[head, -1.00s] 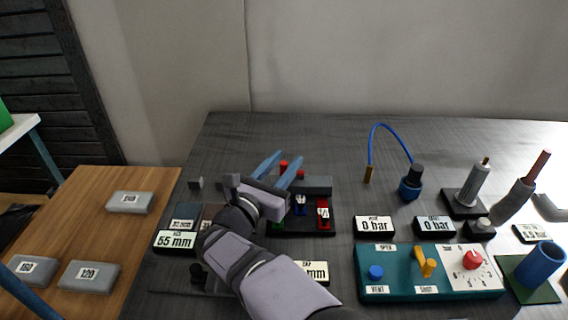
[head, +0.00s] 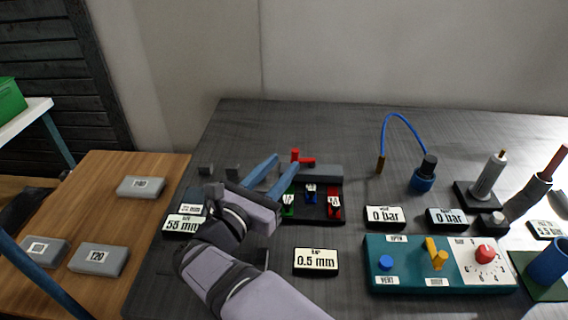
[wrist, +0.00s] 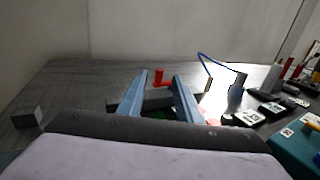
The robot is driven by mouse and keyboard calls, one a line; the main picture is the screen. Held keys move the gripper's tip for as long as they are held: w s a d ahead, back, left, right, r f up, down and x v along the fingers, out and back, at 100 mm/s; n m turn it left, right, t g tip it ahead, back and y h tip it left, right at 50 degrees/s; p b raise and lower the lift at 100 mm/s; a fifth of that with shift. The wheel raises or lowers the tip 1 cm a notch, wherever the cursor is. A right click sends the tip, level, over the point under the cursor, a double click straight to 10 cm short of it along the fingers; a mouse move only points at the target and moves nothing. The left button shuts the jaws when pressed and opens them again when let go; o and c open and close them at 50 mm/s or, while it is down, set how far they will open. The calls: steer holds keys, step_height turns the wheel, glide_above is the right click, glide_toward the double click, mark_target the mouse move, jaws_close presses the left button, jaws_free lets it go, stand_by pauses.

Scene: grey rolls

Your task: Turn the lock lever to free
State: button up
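A red lever (head: 303,160) with an upright knob stands on a long grey block (head: 325,171) behind the colored clips; I see no lock label on it. It also shows in the wrist view (wrist: 160,79), framed between my fingers and beyond them. My gripper (head: 286,161) has two blue fingers, spread apart with nothing visible between them. The fingertips are just left of and in front of the lever in the head view; I cannot tell whether they touch it. In the wrist view my gripper (wrist: 160,76) is also open. My arm hides part of the block's left end.
Green, blue and red clips (head: 311,194) sit on a black base. A "0.5 mm" display (head: 316,262) stands in front. A teal panel (head: 400,278) with a yellow lever (head: 436,253) and red knob (head: 485,253) is at right. The table behind the block is clear.

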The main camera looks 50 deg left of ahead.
stand_by(0.3)
step_height(320, 180, up, 10)
steer(key=w+h+p, duration=0.1)
steer(key=w+p, duration=0.1)
steer(key=p, duration=1.3)
steer(key=g+p, duration=0.3)
steer(key=g, duration=0.1)
glide_toward(294, 151)
steer(key=x, duration=0.3)
steer(key=shift+p+x, duration=0.9)
steer(key=shift+x, duration=2.95)
jaws_close()
